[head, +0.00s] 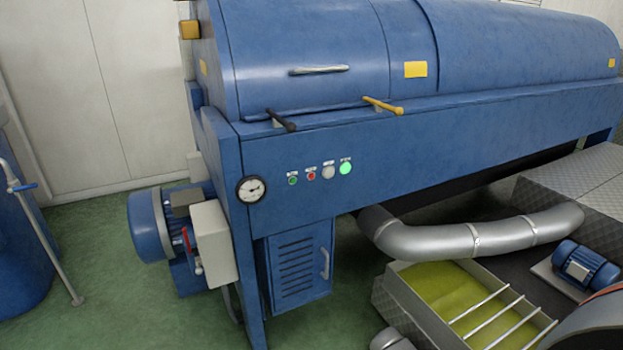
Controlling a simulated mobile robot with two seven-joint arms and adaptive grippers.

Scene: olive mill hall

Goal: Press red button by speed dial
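A small red button (311,176) sits on the front panel of the big blue machine (420,140). A green button (293,181) is just left of it. A light grey dial knob (328,172) is just right of it, and a brightly lit green lamp (346,168) is further right. Small labels above these controls are too small to read. A round white gauge with a black rim (251,189) is at the panel's left end. Neither of my grippers shows in the head view.
A blue motor with a pale box (213,243) juts out at the machine's left end. A silver pipe (475,238) and a tank of yellow-green liquid (445,290) stand at the lower right. Black and yellow levers (383,105) stick out above the panel. Green floor lies at the lower left.

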